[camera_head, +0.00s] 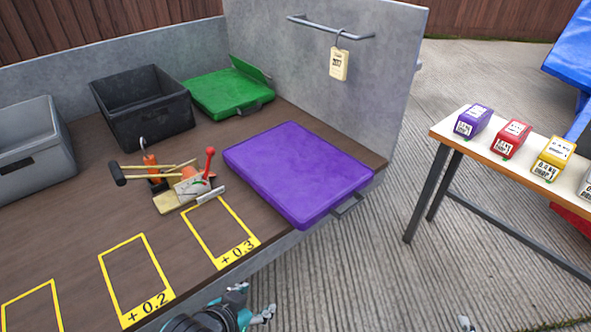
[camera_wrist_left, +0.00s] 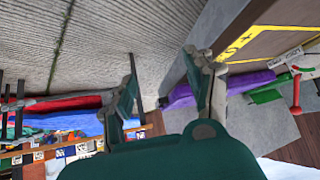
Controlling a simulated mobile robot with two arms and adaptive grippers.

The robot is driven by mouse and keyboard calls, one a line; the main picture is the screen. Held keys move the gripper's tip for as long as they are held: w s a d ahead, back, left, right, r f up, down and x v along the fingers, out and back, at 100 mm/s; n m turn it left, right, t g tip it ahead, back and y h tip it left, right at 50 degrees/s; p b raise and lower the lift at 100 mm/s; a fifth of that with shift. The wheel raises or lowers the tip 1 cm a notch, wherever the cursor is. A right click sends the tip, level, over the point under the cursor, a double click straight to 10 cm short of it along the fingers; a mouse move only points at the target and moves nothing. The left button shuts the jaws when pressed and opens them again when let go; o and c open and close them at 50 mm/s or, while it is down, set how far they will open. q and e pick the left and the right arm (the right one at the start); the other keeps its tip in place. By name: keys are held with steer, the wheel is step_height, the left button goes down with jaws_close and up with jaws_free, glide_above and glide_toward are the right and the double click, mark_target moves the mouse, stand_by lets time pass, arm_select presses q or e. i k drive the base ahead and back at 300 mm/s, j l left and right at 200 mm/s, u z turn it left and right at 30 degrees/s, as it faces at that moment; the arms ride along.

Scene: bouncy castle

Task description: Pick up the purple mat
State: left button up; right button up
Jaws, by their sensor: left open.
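The purple mat (camera_head: 295,170) is a thick slab lying flat on the brown workbench. A grey handle (camera_head: 348,205) sticks out past the bench's front edge. My left gripper (camera_head: 254,302) is open and empty at the bottom of the head view, in front of the bench and apart from the mat. In the left wrist view its two fingers (camera_wrist_left: 162,60) are spread, and part of the purple mat (camera_wrist_left: 250,81) shows beyond and beside the right finger. A small tip at the bottom right (camera_head: 465,323) seems to be my right gripper; the rest is out of frame.
The bench (camera_head: 60,225) holds a green case (camera_head: 225,92), a black bin (camera_head: 145,105), a grey bin (camera_head: 35,150) and a small tool stand (camera_head: 178,195) left of the mat. A grey wall (camera_head: 320,95) stands behind. A side table (camera_head: 500,155) with several coloured boxes is right.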

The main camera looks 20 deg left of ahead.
mark_target(305, 177)
steer(key=i+j, duration=0.8)
